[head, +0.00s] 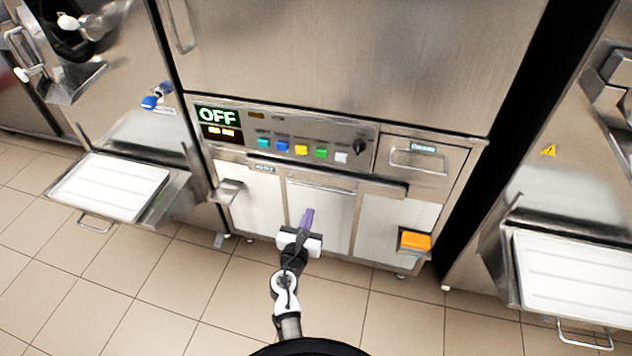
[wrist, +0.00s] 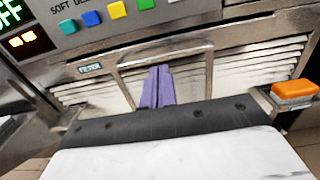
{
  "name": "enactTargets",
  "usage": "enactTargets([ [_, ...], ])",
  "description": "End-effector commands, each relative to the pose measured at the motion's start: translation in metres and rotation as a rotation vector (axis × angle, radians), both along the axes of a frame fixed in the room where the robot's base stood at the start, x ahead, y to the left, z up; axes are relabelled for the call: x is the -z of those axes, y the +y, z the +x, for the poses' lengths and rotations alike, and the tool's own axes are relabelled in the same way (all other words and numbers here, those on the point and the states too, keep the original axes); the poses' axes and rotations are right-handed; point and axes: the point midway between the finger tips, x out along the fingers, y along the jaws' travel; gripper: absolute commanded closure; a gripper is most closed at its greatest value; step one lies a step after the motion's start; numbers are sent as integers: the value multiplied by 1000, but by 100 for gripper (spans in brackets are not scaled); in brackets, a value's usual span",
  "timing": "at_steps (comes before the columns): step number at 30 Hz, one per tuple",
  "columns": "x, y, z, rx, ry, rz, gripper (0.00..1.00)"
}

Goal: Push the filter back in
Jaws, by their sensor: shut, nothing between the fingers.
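The filter (head: 262,200) is a pale, slatted panel low on the front of the middle freezer, with a steel top strip and a steel handle frame (head: 320,187) at its middle. The strip seems to stand out from the front, but how far is unclear. In the wrist view the filter's slats (wrist: 235,72) spread behind the frame, and a small label sits at the left of the strip. My gripper (head: 308,214) is shut and empty, its purple fingers in front of the filter's middle. In the wrist view the fingertips (wrist: 157,70) overlap the frame opening; contact cannot be told.
The control panel (head: 280,138) with coloured buttons and an OFF display lies above. A steel drawer (head: 419,160) is at its right. An orange block (head: 415,241) on a bracket and a steel bracket (head: 227,191) flank the filter. Trays jut out on both sides; the tiled floor is clear.

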Motion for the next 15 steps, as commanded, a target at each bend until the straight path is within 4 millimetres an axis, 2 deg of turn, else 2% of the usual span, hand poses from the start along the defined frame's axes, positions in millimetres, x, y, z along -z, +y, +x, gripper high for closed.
enactTargets([
  [5, -1, -7, 19, 1, -2, -1, 100],
  [15, 0, -28, 84, 2, -2, 0, 100],
])
